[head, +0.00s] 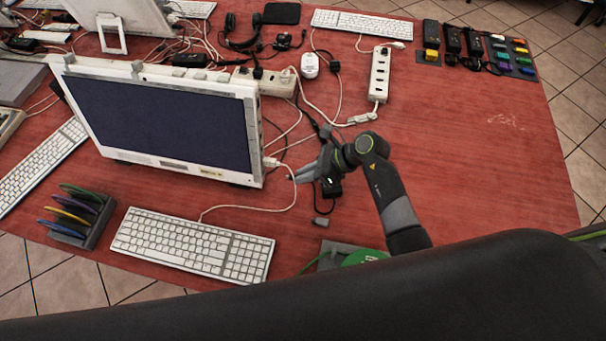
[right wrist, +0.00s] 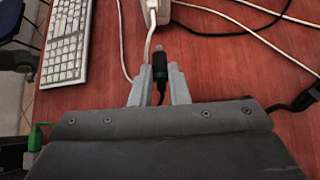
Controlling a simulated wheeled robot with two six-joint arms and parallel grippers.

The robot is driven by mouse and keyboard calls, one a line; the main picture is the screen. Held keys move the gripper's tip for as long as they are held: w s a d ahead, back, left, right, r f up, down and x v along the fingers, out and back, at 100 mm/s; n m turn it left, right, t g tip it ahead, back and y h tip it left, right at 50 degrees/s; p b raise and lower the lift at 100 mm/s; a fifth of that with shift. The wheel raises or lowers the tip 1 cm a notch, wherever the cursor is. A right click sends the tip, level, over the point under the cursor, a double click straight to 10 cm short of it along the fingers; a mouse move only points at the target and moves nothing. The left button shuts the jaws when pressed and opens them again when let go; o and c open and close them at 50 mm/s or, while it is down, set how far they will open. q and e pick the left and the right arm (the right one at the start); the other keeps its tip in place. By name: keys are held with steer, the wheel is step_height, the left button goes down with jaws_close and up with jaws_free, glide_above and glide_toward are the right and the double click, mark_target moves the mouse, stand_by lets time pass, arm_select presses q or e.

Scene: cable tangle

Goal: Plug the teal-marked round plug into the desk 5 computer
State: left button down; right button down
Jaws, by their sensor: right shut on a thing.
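The white all-in-one computer (head: 160,120) with a dark screen stands at left centre in the head view; I cannot read a desk number on it. A white plug (head: 271,162) sits at its right side edge. My right gripper (head: 305,173) is just right of that edge, low over the table. In the right wrist view my right gripper (right wrist: 160,85) is shut on a dark round plug (right wrist: 160,66) with a faint teal tint, tip pointing away from me. Its black cable runs back between the fingers. My left gripper is not in view.
A white keyboard (head: 194,243) lies in front of the computer. Loose white and black cables cross the table beside my gripper. A small grey connector (head: 321,221) lies nearby. A white power strip (head: 379,75) is farther back. The red table (head: 470,160) is clear on the right.

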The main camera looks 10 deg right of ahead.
steer(key=shift+w+a+r, duration=0.1)
steer(key=shift+w+a, duration=0.1)
steer(key=shift+a, duration=0.35)
steer(key=shift+w+a, duration=0.15)
steer(key=shift+a, duration=0.35)
steer(key=shift+w+a+b, duration=0.2)
steer(key=shift+w+a, duration=0.05)
steer(key=shift+a, duration=0.35)
steer(key=shift+w+a+b, duration=0.2)
steer(key=shift+w+a, duration=0.05)
steer(key=shift+a, duration=0.3)
steer(key=shift+w+a+b, duration=0.15)
steer(key=shift+w+a, duration=0.1)
steer(key=shift+a, duration=0.25)
steer(key=shift+w+a+b, duration=0.15)
steer(key=shift+w+a, duration=0.05)
steer(key=shift+a, duration=0.3)
steer(key=c, duration=1.3)
jaws_free()
steer(key=shift+a, duration=0.1)
steer(key=shift+b+v, duration=1.4)
steer(key=shift+v, duration=7.35)
steer(key=shift+s, duration=0.1)
